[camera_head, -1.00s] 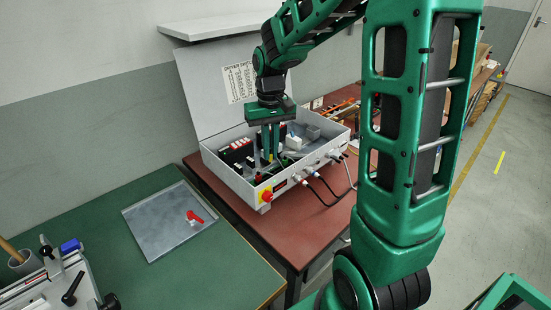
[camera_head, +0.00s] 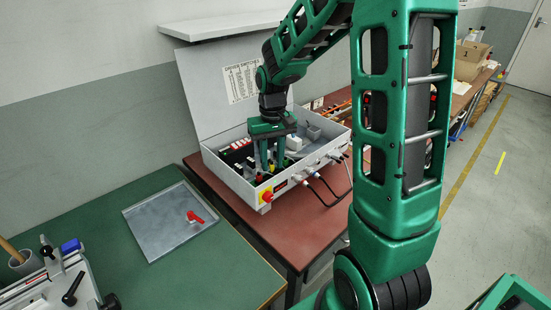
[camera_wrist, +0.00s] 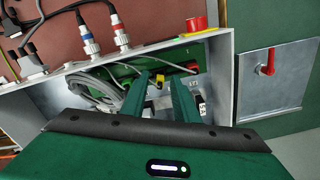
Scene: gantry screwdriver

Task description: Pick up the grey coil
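The grey coil (camera_wrist: 92,88) is a looped bundle of grey cable inside the control box. In the wrist view it lies to the left of my gripper (camera_wrist: 160,79), beside the left finger and apart from it as far as I can see. My gripper is open, its two green fingers pointing down into the box with nothing held between them. A small yellow part shows in the gap, beyond the fingers. In the head view my gripper (camera_head: 272,168) is inside the box, low over the front part. I cannot make out the coil in the head view.
The open grey control box (camera_head: 233,181) has walls around my gripper and a raised lid (camera_head: 205,90) behind. A red knob (camera_head: 265,196) and cable plugs (camera_wrist: 118,30) stick out of its front wall. A metal plate (camera_head: 165,222) with a red handle lies on the green table.

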